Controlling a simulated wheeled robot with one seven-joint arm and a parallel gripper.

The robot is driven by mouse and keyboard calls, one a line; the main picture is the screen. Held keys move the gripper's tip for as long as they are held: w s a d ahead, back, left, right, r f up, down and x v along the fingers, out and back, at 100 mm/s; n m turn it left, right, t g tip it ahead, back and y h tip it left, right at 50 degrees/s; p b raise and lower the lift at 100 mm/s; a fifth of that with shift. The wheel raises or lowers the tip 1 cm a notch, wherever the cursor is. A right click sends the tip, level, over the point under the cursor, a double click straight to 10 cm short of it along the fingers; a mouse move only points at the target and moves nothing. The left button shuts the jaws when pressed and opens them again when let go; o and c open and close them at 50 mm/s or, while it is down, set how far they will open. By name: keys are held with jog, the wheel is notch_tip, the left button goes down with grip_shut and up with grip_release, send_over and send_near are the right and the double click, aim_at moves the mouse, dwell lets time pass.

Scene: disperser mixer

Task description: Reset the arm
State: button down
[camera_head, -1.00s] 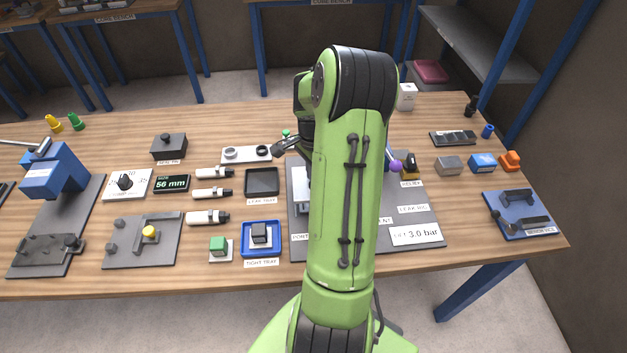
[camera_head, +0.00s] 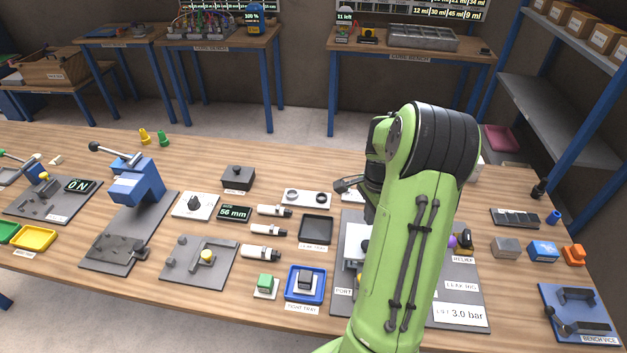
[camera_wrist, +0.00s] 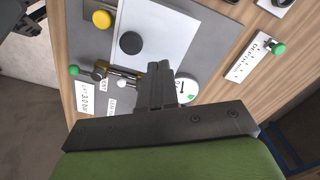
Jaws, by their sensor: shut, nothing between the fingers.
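My green arm stands in the right half of the head view, bent over the leak rig board (camera_head: 475,290). Below the fingers there is a grey board (camera_wrist: 95,45) with a white plate (camera_wrist: 155,40), a black knob (camera_wrist: 131,43) and a yellow knob (camera_wrist: 102,19). The fingers look apart from these parts, but the exact height cannot be told.
Left of the arm stand a black tray (camera_head: 316,228), a blue-rimmed tray (camera_head: 305,298) and several white cylinders. A blue lever device (camera_head: 138,185) stands further left. A bench vice (camera_head: 580,312) and small blocks lie at right. Shelving (camera_head: 545,110) rises behind at right.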

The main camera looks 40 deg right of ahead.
jog(key=w+a+r+n+t+h, duration=0.2)
jog(key=a+r+n, duration=1.05)
jog(key=a, duration=0.55)
jog(key=s+a+r+n+t+y, duration=0.2)
jog(key=s+a+r+n, duration=0.3)
jog(key=s+a+n, duration=0.4)
jog(key=s+a+t, duration=0.1)
jog(key=s+a, duration=0.1)
jog(key=a, duration=0.2)
jog(key=shift+t, duration=0.3)
